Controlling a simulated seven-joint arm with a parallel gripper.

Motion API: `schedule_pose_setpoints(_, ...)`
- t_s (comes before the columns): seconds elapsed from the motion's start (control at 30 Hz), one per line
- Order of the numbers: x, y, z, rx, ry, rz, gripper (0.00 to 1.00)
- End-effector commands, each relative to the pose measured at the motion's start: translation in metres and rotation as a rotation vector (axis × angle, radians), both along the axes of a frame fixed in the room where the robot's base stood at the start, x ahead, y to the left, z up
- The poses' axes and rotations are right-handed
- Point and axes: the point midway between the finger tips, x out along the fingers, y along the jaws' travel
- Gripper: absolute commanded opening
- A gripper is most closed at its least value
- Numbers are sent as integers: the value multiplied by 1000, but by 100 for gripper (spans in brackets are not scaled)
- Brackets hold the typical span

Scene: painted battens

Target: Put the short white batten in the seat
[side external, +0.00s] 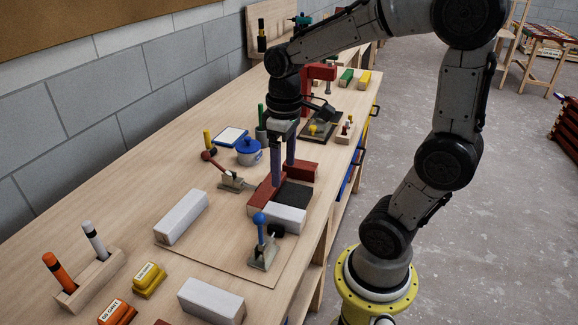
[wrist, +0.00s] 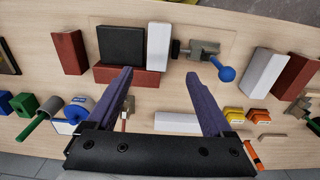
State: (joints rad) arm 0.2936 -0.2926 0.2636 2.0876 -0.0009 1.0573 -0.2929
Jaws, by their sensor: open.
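Three white battens are in view. One (side external: 278,218) lies against the near side of a dark block (side external: 293,194), beside a blue-knobbed clamp (side external: 262,245). A second (side external: 181,217) lies apart on the left; in the wrist view it (wrist: 178,122) is partly between my fingers. A third (side external: 212,300) lies at the front, and in the wrist view (wrist: 262,72) beside a red batten. I cannot tell surely which is the short one. A red batten (wrist: 126,75) edges the dark block; these seem to form the seat. My gripper (side external: 283,174) is open and empty above it.
A red-handled clamp (side external: 230,178) stands left of the red batten. Another red batten (side external: 302,171) lies beyond the dark block. Board is bare between the left white batten and the clamps.

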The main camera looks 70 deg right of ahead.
Motion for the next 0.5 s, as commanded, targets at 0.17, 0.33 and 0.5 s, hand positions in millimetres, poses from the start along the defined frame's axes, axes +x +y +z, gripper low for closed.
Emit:
schedule_pose_setpoints(0.17,-25,33,26,-30,-175,11,85)
schedule_pose_setpoints(0.33,-54,59,39,-19,-360,9,85)
schedule_pose_setpoints(0.5,-69,70,41,4,-457,6,85)
